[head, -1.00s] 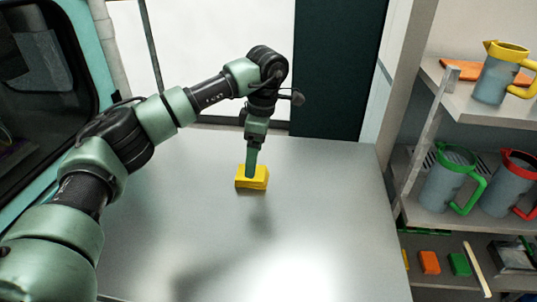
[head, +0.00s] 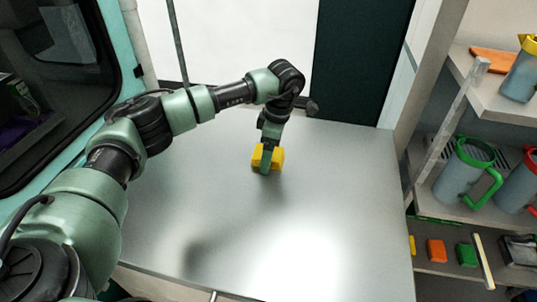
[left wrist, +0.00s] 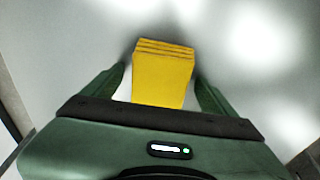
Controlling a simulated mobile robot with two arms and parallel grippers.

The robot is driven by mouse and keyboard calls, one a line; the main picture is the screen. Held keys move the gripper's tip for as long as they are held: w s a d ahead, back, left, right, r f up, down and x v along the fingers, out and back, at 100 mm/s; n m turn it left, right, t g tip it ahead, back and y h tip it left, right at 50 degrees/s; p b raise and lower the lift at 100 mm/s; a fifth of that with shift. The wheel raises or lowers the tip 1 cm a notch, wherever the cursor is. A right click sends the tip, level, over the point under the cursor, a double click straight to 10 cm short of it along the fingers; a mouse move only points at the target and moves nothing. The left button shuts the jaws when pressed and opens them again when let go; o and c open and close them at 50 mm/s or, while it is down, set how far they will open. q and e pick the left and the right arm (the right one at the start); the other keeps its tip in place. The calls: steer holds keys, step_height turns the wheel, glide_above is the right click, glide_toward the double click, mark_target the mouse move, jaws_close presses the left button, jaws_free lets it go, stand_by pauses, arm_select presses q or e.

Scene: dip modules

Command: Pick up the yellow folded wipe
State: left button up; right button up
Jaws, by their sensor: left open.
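The yellow folded wipe (head: 277,158) lies on the grey metal table under my left gripper (head: 266,165). In the left wrist view the yellow folded wipe (left wrist: 163,75) shows its stacked folds and sits between the two fingers of my left gripper (left wrist: 160,85). The fingers are open, with a gap visible on each side of the wipe. My right gripper is not in view.
The grey table (head: 330,220) is otherwise bare, with free room around the wipe. A shelf at the right holds jugs, including a green-handled jug (head: 466,172), with orange (head: 437,251) and green (head: 466,255) blocks lower down. A vehicle-like window stands at the left.

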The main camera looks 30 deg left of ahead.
arm_select(q)
steer(key=c, duration=1.4)
steer(key=shift+r, duration=0.1)
steer(key=shift+r+b, duration=1.35)
steer(key=shift+r, duration=8.6)
steer(key=o, duration=0.3)
steer(key=shift+c, duration=1)
